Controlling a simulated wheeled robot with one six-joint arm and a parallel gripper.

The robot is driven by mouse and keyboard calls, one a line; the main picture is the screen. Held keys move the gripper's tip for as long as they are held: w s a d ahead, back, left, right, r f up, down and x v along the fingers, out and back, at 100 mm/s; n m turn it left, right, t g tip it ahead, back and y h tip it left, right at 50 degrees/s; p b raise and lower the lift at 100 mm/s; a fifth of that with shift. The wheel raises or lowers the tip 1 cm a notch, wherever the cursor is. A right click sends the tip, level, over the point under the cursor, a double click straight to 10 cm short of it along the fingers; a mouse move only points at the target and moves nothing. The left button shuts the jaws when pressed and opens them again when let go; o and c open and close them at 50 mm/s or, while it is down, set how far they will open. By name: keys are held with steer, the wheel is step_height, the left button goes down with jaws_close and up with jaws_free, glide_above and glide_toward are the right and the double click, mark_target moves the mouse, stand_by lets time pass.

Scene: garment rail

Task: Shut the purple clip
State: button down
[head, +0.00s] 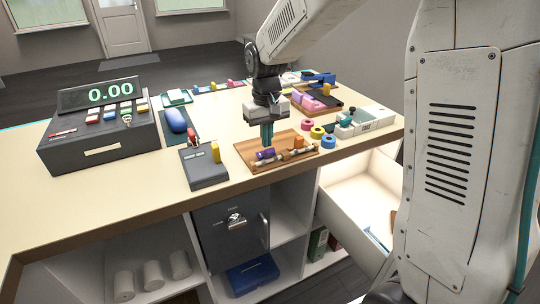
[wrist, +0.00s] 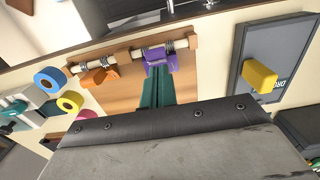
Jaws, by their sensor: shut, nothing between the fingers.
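The purple clip (head: 265,154) sits at the left part of a pale rail (head: 284,155) on a wooden board (head: 246,143). It also shows on the rail in the wrist view (wrist: 160,57). I cannot tell whether its flap is open or shut. My gripper (head: 267,144) points down just behind the clip, with its teal fingers together and empty. In the wrist view the fingertips (wrist: 157,70) are close to the clip's lower edge; whether they touch is unclear. An orange clip (head: 298,142) is on the same rail, to the right.
A grey box with a yellow lever (head: 215,152) stands left of the board. Pink, yellow and blue rings (head: 328,141) lie to the right, near a white tray. A cash register (head: 100,130) is at the far left. An open drawer (head: 350,190) is below the counter.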

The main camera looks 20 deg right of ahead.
steer(key=shift+s+r, duration=0.15)
steer(key=shift+r, duration=1.4)
steer(key=shift+s+r, duration=0.15)
steer(key=shift+r, duration=1.35)
